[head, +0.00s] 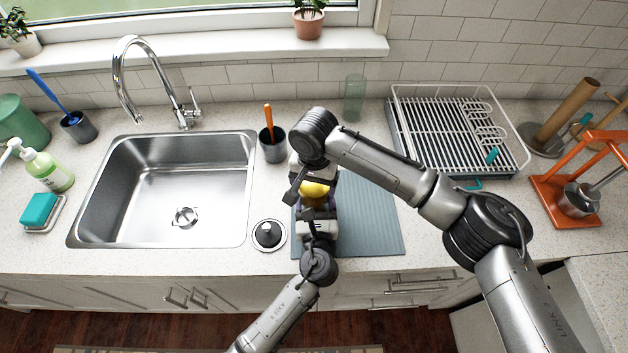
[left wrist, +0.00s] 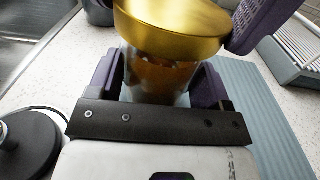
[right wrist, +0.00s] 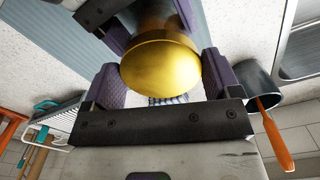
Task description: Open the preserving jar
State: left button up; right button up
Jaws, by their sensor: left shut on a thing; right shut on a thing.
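The preserving jar (left wrist: 160,75) is clear glass with orange-brown contents, seen upright in the left wrist view. Its gold lid (left wrist: 170,28) sits on top; it also shows in the head view (head: 314,188) and the right wrist view (right wrist: 160,68). I cannot tell whether the lid is loose. My left gripper (head: 319,214) is shut on the jar's glass body from the front, purple fingers on either side. My right gripper (head: 316,176) is shut on the lid from behind, its fingers on opposite sides. The grippers hide most of the jar in the head view.
A blue-grey mat (head: 372,225) lies under and right of the jar. A dark cup (head: 272,151) with an orange-handled tool stands close behind left. A sink stopper (head: 268,235) is left, beside the sink (head: 165,225). A dish rack (head: 455,135) and a glass (head: 354,98) stand behind.

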aim_at(316, 185)
jog(key=shift+c, duration=0.8)
jog(key=n, duration=0.9)
jog(key=shift+d+n, duration=0.15)
jog(key=shift+n, duration=0.25)
jog(key=shift+r, duration=0.3)
jog(key=shift+r, duration=0.85)
jog(key=shift+r, duration=2)
pick_arm(q)
jog(key=o, duration=1.8)
jog(key=shift+c, duration=0.2)
